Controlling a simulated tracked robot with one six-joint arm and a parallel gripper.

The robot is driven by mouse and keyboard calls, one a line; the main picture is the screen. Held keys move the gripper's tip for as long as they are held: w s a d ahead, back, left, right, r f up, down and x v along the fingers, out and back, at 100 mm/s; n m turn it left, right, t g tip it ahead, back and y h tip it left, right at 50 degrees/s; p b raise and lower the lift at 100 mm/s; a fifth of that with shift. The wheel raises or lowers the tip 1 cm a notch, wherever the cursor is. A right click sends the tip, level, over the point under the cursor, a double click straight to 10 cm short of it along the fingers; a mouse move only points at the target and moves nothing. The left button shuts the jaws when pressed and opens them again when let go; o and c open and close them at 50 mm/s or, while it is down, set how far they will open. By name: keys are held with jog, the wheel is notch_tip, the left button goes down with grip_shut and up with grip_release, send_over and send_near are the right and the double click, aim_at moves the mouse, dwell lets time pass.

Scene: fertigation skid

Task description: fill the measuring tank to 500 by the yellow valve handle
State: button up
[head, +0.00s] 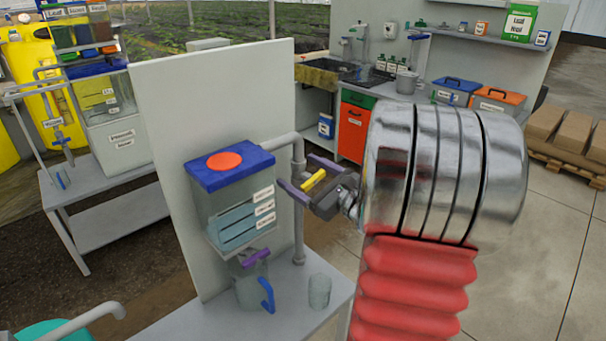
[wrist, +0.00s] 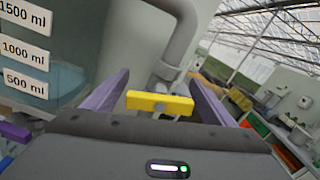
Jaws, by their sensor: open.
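The measuring tank (head: 207,213) has a blue lid with an orange-red disc and labels on its side; the wrist view shows 1500, 1000 and 500 ml on the tank (wrist: 75,25). Bluish liquid shows in its lower part; I cannot tell its exact level. The yellow valve handle (head: 315,180) is on the grey pipe right of the tank. In the wrist view the yellow handle (wrist: 160,104) lies crosswise between the purple fingers of my gripper (wrist: 160,85), with a gap on each side. My gripper (head: 297,170) is open around the handle.
A purple handle (head: 255,257) sits under the tank, above a clear jug (head: 248,292) with a blue handle. A glass beaker (head: 320,291) stands to the right on the bench (head: 215,321). A pale panel (head: 215,100) rises behind the tank.

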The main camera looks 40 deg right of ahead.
jog(key=shift+c, duration=0.7)
jog(key=c, duration=0.9)
jog(key=shift+m, duration=1.8)
jog(key=o, duration=1)
jog(key=shift+o, duration=0.2)
jog(key=shift+s, duration=0.1)
